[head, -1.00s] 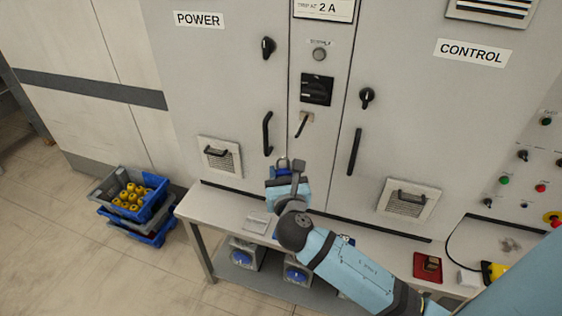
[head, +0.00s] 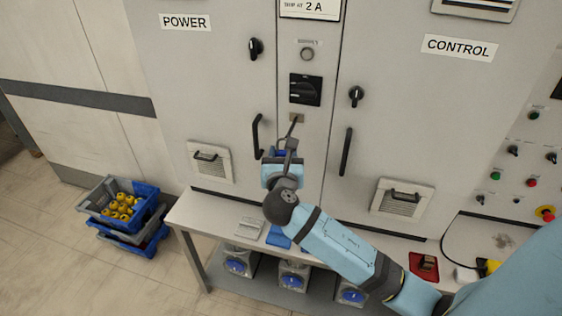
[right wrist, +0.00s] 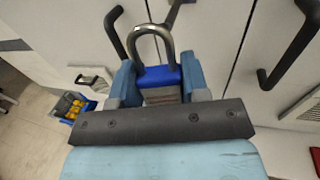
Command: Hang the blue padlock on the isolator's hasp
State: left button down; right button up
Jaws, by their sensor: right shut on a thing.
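The blue padlock (right wrist: 158,76) is between the fingers of my right gripper (right wrist: 157,88). In the right wrist view its grey U-shaped shackle points up, clear of the fingers. In the head view my right gripper (head: 282,156) is in front of the cabinet, just below the isolator, and largely hides the padlock. The isolator (head: 305,90) is a black rotary switch on the narrow middle panel. The hasp (head: 297,118) is a small tan plate with a dark lever below it. The gripper is close under it; whether the shackle touches it cannot be told. My left gripper is not in view.
Door handles (head: 347,152) flank the middle panel. A bench (head: 212,222) runs below, holding a grey item (head: 249,227) and a red tray (head: 424,267). Blue-faced units (head: 237,264) are under it. Crates with yellow things (head: 150,215) stand at left on the floor.

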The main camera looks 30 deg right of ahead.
jog(key=w+d+f+b, duration=0.1)
jog(key=w+d, duration=0.3)
jog(key=shift+d, duration=0.3)
dwell(0.6)
jog(key=shift+f, duration=0.2)
dwell(0.3)
jog(key=o, duration=1.1)
